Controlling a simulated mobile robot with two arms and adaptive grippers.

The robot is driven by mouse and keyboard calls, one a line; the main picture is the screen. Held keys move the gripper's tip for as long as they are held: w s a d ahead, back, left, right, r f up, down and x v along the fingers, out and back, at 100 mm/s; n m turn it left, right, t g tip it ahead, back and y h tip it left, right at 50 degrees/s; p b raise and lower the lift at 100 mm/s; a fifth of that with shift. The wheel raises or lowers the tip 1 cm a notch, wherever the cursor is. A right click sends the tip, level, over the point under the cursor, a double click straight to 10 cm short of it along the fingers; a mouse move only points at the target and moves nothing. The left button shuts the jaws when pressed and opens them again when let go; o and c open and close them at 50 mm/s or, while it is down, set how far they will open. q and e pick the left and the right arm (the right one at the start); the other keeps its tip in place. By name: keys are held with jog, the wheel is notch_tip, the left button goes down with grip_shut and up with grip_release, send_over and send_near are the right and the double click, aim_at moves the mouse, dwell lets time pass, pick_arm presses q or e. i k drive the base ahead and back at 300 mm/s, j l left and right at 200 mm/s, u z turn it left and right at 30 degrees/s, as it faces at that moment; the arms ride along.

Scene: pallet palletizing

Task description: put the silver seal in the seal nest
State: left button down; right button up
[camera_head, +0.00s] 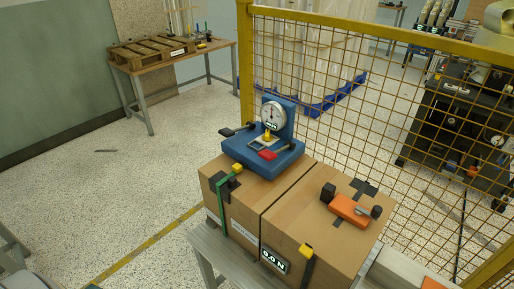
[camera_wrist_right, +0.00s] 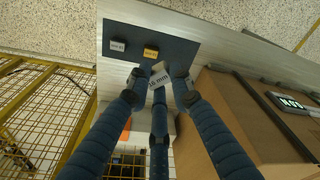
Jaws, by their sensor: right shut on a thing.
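In the right wrist view my right gripper (camera_wrist_right: 158,84) has its dark fingers closed around a small pale silver-grey block (camera_wrist_right: 158,78) with printing that seems to end in "mm". I cannot tell for sure whether this block is the silver seal. Just beyond the fingertips is a dark panel (camera_wrist_right: 180,45) with a small whitish labelled piece (camera_wrist_right: 117,46) and a small orange-yellow labelled piece (camera_wrist_right: 151,52). I cannot make out which part is the seal nest. Neither gripper shows in the head view.
Two cardboard boxes (camera_head: 285,205) stand side by side in the head view. A blue press with a round gauge (camera_head: 273,115) sits on the left one, an orange tool (camera_head: 349,209) on the right one. Yellow mesh fencing (camera_head: 350,75) stands behind. Open floor lies left.

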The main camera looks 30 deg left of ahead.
aim_at(256, 147)
jog(key=j, duration=0.45)
jog(key=k+j+z, duration=0.1)
jog(key=j, duration=0.35)
jog(key=k+j, duration=0.1)
jog(key=j, duration=0.35)
jog(key=j+z, duration=0.1)
jog(key=j, duration=0.35)
jog(key=k, duration=0.05)
